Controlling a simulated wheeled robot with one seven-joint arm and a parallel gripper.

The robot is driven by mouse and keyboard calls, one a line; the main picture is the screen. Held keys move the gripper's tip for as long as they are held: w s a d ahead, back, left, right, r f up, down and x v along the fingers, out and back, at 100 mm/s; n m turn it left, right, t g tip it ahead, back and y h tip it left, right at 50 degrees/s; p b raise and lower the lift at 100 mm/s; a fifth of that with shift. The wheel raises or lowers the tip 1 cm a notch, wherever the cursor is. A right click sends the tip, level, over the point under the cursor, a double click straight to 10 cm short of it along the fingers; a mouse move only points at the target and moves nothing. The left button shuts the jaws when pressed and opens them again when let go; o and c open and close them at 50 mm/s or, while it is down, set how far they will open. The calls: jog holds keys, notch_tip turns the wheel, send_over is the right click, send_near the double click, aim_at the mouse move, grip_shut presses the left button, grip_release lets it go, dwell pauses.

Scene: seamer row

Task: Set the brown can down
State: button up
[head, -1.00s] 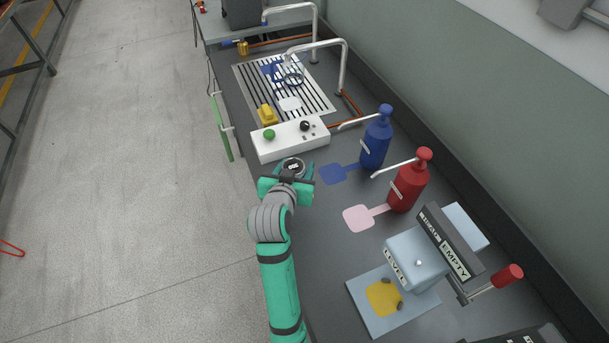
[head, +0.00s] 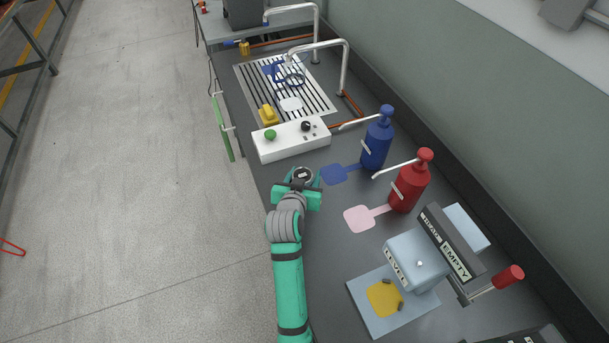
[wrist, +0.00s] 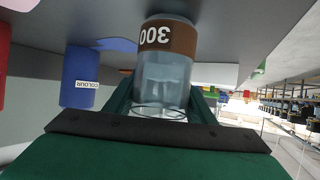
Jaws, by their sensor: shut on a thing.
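The brown can (wrist: 168,40) is a clear-grey cylinder with a brown band marked 300, upside down in the wrist view. Its dark round top (head: 303,173) shows in the head view, over the counter's left part. My green gripper (head: 303,179) is shut around the can, with a finger on each side; they also show in the wrist view (wrist: 161,100). The can's far end is close to the dark counter (head: 335,250); I cannot tell whether it touches.
A white control box (head: 291,139) stands just beyond the can. To the right are a blue pad (head: 333,174), blue bottle (head: 376,142), pink pad (head: 358,218) and red bottle (head: 409,186). A lever press (head: 415,258) stands nearer. The counter's left edge is close.

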jog(key=shift+f, duration=0.1)
jog(key=o, duration=1.3)
jog(key=shift+d, duration=0.15)
